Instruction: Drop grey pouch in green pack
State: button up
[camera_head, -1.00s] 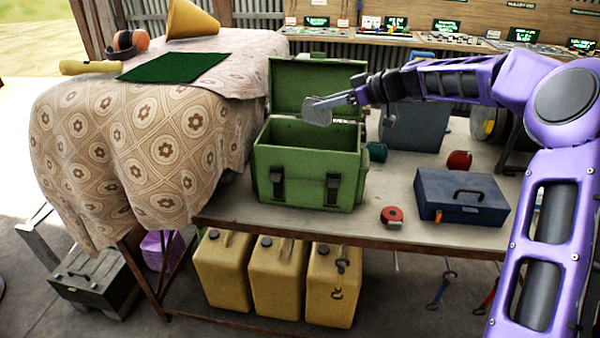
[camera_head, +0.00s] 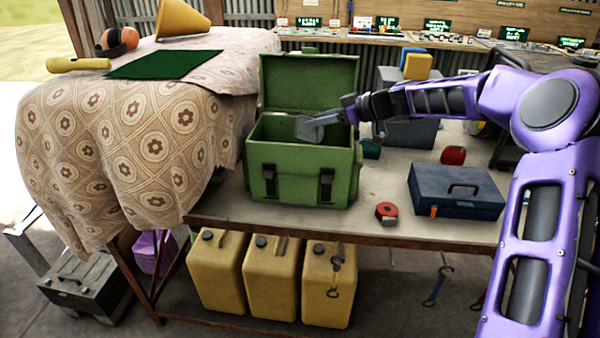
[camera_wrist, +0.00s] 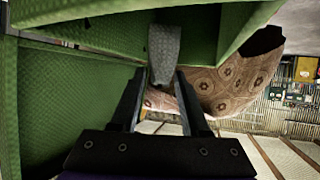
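The green pack (camera_head: 300,190) stands upright on the table with its lid (camera_head: 308,82) raised at the back. My gripper (camera_head: 330,120) is at the pack's opening, near its right side. It is shut on the grey pouch (camera_head: 309,130), which hangs over the opening, level with or just under the rim. In the wrist view the pouch (camera_wrist: 164,52) sits between my two fingertips (camera_wrist: 160,78), with green walls around it. The inside bottom of the pack is hidden in the head view.
A dark blue toolbox (camera_head: 456,190), a red tape roll (camera_head: 386,212) and a red round item (camera_head: 453,155) lie right of the pack. A table with patterned cloth (camera_head: 140,140) stands left. Yellow jerrycans (camera_head: 272,275) stand below.

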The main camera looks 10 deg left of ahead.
jog(key=o, duration=0.5)
jog(key=shift+c, duration=0.2)
jog(key=shift+d, duration=0.1)
jog(key=v, duration=1.7)
jog(key=shift+s+d, duration=0.1)
jog(key=shift+s, duration=0.05)
